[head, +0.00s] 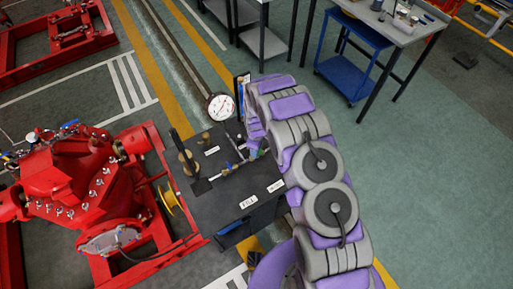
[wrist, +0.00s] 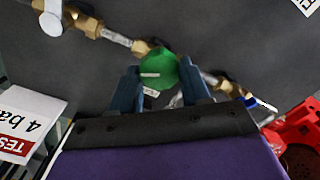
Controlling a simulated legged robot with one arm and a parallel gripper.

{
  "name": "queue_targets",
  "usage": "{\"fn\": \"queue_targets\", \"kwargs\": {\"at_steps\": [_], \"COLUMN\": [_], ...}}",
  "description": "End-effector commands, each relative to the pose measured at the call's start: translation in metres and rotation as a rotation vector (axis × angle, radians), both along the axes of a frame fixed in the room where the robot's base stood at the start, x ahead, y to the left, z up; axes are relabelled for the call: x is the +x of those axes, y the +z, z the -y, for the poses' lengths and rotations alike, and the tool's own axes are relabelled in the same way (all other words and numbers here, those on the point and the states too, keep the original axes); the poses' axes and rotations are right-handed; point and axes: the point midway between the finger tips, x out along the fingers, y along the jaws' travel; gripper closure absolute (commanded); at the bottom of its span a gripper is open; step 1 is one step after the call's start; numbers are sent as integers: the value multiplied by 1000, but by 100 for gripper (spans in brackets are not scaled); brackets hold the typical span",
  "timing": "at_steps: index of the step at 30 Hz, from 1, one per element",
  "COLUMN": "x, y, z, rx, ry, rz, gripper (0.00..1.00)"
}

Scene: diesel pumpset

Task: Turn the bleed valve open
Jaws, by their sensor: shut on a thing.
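A round green knob with a pale bar mark, apparently the bleed valve's handle (wrist: 160,70), sits on a line of brass fittings and grey pipe in the wrist view. My gripper (wrist: 158,82) has one dark blue finger on each side of the knob and is shut on it. In the head view my gripper (head: 251,148) is at the right side of the dark bench, at the pipe line's end, with the knob largely hidden. The pipe line (head: 227,170) runs across the dark bench top (head: 215,205).
A round white gauge (head: 220,106) stands at the bench's back edge. A red pump (head: 85,190) stands to the left. A blue cart (head: 345,72) and grey tables are at the back. A white sign (wrist: 28,122) is left of my gripper. Open floor (head: 440,180) lies to the right.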

Motion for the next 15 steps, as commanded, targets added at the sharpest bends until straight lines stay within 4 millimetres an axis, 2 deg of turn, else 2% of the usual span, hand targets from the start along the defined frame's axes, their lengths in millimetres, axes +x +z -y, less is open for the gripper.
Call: {"fn": "queue_targets", "kwargs": {"at_steps": [1,8,9,15], "x": [5,5,5,3], "y": [3,3,3,2], "z": [-2,-2,-2,-1], "rx": [5,5,5,2], "ry": [1,0,0,-1], "rz": [13,13,13,8], "gripper": [84,84,50,31]}}
